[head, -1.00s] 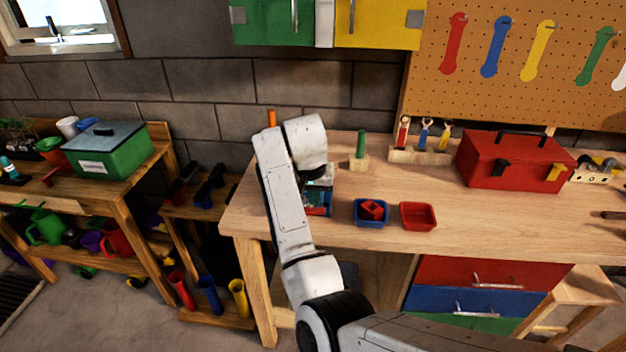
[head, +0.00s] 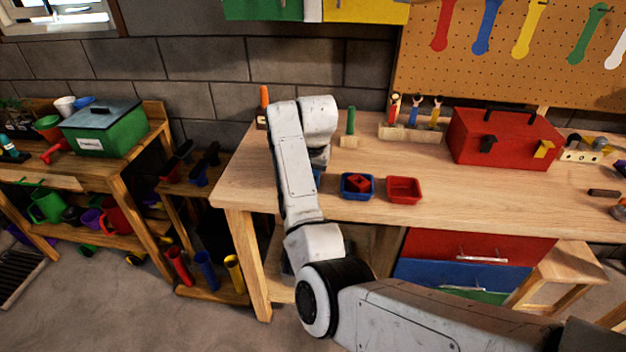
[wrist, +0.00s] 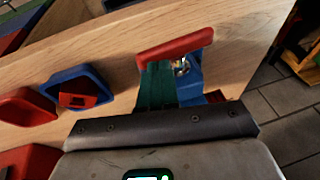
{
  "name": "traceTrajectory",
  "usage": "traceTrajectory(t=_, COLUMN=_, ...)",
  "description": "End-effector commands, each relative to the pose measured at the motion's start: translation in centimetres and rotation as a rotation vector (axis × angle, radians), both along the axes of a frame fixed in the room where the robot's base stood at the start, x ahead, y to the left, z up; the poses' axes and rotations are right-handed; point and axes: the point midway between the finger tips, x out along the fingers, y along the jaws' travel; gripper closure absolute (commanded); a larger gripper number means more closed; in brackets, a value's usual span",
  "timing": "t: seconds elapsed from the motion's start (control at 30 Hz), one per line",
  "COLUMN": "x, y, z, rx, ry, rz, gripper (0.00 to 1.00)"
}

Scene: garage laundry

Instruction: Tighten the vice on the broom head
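In the wrist view a blue vice (wrist: 190,88) stands near the edge of the wooden bench, with a small metal part near its top. I cannot tell for sure whether that green piece is the broom head. My gripper's dark body (wrist: 160,127) is close below the vice in the wrist view and covers its lower part. In the head view my arm hides nearly all of the vice.
A blue tray (head: 344,192) holding a red block and an empty red tray (head: 404,190) are right of my arm. A red toolbox (head: 503,139) and a tool rack (head: 407,134) stand farther back. The bench's front edge is close to my arm.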

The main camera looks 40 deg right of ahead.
Motion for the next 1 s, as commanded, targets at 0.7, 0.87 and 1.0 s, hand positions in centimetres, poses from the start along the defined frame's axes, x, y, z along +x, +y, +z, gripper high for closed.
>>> traceTrajectory(t=0.7, x=-0.8, y=-0.5, z=-1.2, rx=0.079, ry=-0.089, rz=0.000, gripper=1.00)
traceTrajectory(t=0.87, x=-0.8, y=-0.5, z=-1.3, rx=0.080, ry=-0.087, rz=0.000, gripper=1.00)
traceTrajectory(t=1.0, x=-1.0, y=-0.6, z=-1.3, rx=0.083, ry=-0.090, rz=0.000, gripper=1.00)
